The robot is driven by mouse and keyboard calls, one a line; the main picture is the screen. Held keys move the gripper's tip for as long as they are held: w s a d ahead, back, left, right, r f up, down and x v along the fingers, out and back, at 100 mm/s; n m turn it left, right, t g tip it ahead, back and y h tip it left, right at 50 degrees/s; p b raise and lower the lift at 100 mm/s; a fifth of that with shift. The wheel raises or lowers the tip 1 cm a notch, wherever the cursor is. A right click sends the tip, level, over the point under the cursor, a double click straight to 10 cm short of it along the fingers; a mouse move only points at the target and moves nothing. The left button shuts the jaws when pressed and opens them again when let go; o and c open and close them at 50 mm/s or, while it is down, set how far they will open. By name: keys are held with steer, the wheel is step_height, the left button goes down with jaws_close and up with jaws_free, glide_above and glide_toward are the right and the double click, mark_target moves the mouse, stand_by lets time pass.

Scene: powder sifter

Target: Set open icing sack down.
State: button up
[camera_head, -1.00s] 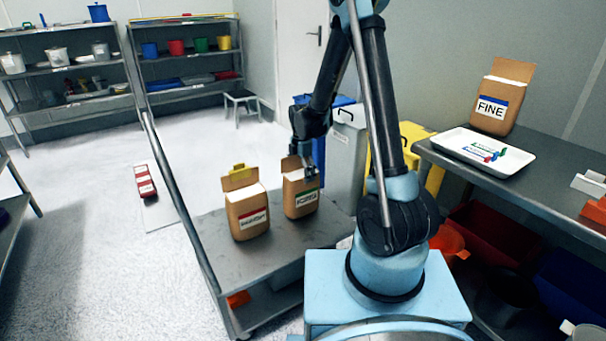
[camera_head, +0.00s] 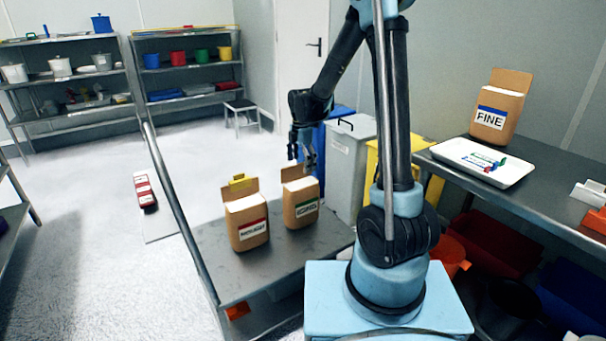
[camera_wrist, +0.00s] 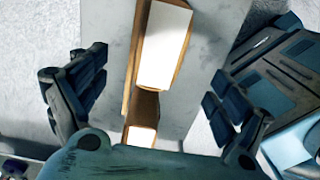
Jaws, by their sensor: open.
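The open sack with a green-banded label (camera_head: 301,210), its print too small to read surely, stands upright on the grey cart top. Its brown back flap is up. My gripper (camera_head: 303,163) is open above and behind this sack, close to its flap; I cannot tell whether they touch. In the wrist view my gripper's fingers (camera_wrist: 155,98) are spread wide with nothing clamped. Two pale-topped sacks show there, an upper one (camera_wrist: 165,45) and a lower, partly hidden one (camera_wrist: 142,136); I cannot tell which is which.
A red-labelled open sack (camera_head: 247,222) with a yellow clip stands close at left on the cart (camera_head: 285,268). A FINE sack (camera_head: 498,108) and a white tray (camera_head: 520,170) with pens are on the right bench. Grey and yellow bins stand behind the cart.

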steer(key=s+d+r+m+t, duration=0.1)
steer(key=s+d+r+m, duration=0.45)
steer(key=s+d, duration=0.2)
steer(key=s+d+r+m, duration=0.5)
steer(key=s+d+m, duration=0.2)
steer(key=s, duration=0.1)
steer(key=s+d+f+m, duration=0.3)
steer(key=s+m, duration=0.3)
steer(key=s, duration=0.2)
steer(key=s+d+f+m+t, duration=0.1)
steer(key=s+d+f+m, duration=0.2)
steer(key=s+d+m, duration=0.2)
steer(key=s+m, duration=0.1)
steer(key=s, duration=0.2)
steer(key=shift+s, duration=0.15)
steer(key=shift+a, duration=0.1)
